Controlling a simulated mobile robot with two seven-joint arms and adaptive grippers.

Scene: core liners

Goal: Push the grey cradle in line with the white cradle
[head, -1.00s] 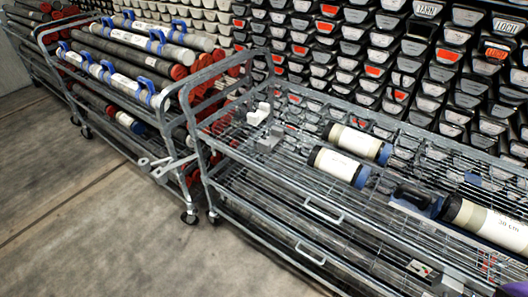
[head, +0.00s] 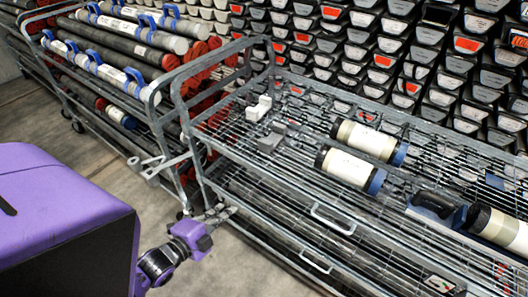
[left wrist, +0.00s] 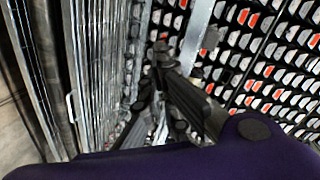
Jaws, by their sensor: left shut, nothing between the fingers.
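The white cradle (head: 258,109) is a small block-like piece on the wire top shelf of the near cart, at its left end. The grey cradle (head: 271,139) sits on the same shelf, a little nearer to me and to the right of the white one. They are apart and offset from each other. My left gripper (head: 222,213) is shut and empty, low by the cart's left front corner post and well short of both cradles. Its dark fingers also show in the left wrist view (left wrist: 163,62); I cannot make out the cradles there. My right gripper is out of view.
White-labelled core cylinders (head: 350,168) lie on the shelf right of the cradles. The cart's tubular end frame (head: 184,120) rises at the left of the shelf. A second cart (head: 120,65) with long tubes stands at left. Stacked labelled trays (head: 400,50) fill the back.

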